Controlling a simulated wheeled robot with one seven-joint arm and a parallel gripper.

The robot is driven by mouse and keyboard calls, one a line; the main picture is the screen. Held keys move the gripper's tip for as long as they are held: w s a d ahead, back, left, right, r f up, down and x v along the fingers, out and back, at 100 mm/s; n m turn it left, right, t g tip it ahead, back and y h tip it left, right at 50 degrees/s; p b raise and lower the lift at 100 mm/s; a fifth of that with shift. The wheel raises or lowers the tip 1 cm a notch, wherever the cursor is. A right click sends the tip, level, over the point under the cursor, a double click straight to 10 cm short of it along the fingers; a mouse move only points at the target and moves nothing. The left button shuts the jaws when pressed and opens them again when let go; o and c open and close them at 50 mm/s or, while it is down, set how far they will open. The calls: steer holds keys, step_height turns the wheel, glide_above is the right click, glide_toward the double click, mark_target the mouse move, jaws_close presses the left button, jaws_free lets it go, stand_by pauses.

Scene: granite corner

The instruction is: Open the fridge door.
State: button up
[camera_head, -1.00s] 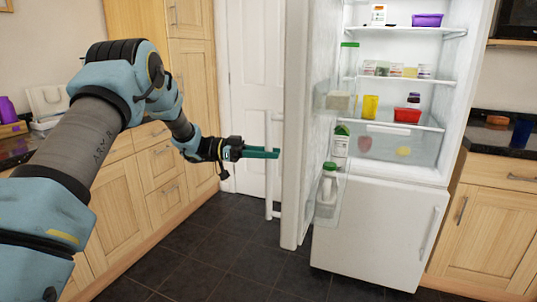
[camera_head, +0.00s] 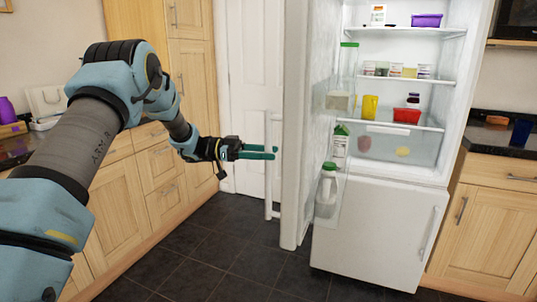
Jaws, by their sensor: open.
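The fridge (camera_head: 375,232) is white and stands right of centre. Its upper door (camera_head: 296,130) is swung wide open toward the left, seen nearly edge-on, with bottles and jars in its inner racks. The door's long white handle (camera_head: 268,165) is on the outer face, at the left of the door. My gripper (camera_head: 275,152) has green fingers that point right and are parted. The fingertips overlap the handle in the picture. I cannot tell whether they touch it. Nothing is seen held between them.
Fridge shelves hold a purple box (camera_head: 427,20), a yellow cup (camera_head: 370,107) and a red tub (camera_head: 406,115). The lower fridge compartment is shut. Wooden cabinets (camera_head: 150,190) line the left, and a white room door (camera_head: 245,90) stands behind. The dark tiled floor (camera_head: 210,255) in front is clear.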

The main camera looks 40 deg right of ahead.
steer(key=b+v, duration=0.2)
steer(key=v, duration=0.8)
